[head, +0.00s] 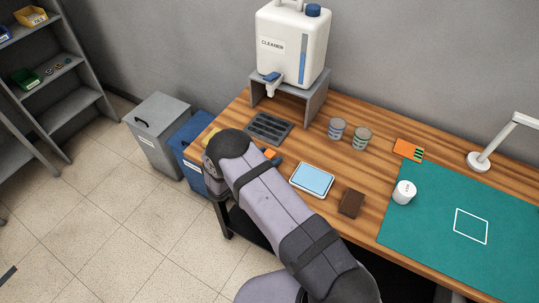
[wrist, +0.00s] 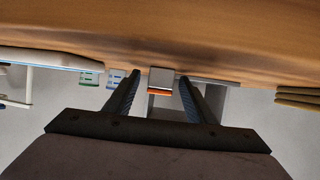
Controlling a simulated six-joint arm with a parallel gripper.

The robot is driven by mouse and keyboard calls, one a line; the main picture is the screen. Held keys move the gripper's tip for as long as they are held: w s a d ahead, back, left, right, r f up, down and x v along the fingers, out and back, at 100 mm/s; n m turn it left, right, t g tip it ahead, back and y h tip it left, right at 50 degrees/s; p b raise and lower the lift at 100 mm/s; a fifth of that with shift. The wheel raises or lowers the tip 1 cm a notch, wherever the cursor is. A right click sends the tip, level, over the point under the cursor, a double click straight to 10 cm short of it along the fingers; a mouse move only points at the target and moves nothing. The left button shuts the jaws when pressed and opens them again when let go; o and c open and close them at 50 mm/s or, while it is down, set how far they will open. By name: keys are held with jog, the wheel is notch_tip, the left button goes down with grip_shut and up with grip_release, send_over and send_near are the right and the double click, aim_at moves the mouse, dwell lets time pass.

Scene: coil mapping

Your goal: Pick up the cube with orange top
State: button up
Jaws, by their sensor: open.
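The cube with the orange top (wrist: 160,81) shows in the wrist view as a small grey block with an orange face. That view is upside down, with the wooden table along the top. My gripper (wrist: 159,76) is open, with one finger to each side of the cube in the picture. I cannot tell whether the cube is between the fingertips or beyond them. In the head view a small orange patch (head: 269,153) shows beside my arm, likely the cube's top. My arm hides the gripper there.
A dark slotted tray (head: 269,127) and the cleaner tank (head: 294,45) on its grey stand (head: 315,100) are behind. A tablet (head: 312,179), brown wallet (head: 351,203), two striped cups (head: 361,139) and white mug (head: 404,192) stand right. A yellow item (head: 209,136) is left, partly hidden.

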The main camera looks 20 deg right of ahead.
aim_at(268, 156)
jog(key=c, duration=1.2)
jog(key=shift+r, duration=0.2)
jog(key=shift+r+b, duration=1.4)
jog(key=shift+r, duration=3.45)
